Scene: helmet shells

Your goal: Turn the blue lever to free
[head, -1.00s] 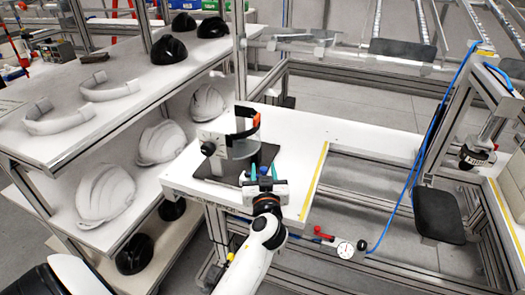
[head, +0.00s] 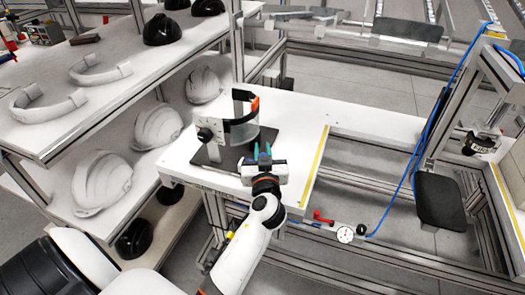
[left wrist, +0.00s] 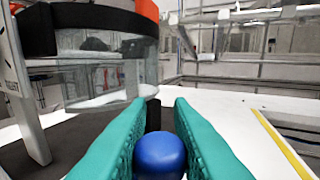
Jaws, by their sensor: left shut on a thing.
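A blue ball-shaped lever knob (left wrist: 160,155) sits between the two teal fingers of my left gripper (left wrist: 162,125) in the left wrist view. The gripper is shut on it. In the head view my left gripper (head: 263,148) is at the front of the white bench, just right of the black base plate of a stand, and hides the lever. The stand carries a clear visor (head: 243,131) with a dark band and an orange end piece; the visor also shows at upper left in the left wrist view (left wrist: 100,65). My right gripper is not in view.
The white bench top (head: 295,115) is clear to the right, up to a yellow strip (head: 316,165). A shelf rack at left holds white helmet shells (head: 102,182) and black ones. A gauge (head: 345,234) and a blue hose (head: 408,180) are at the right.

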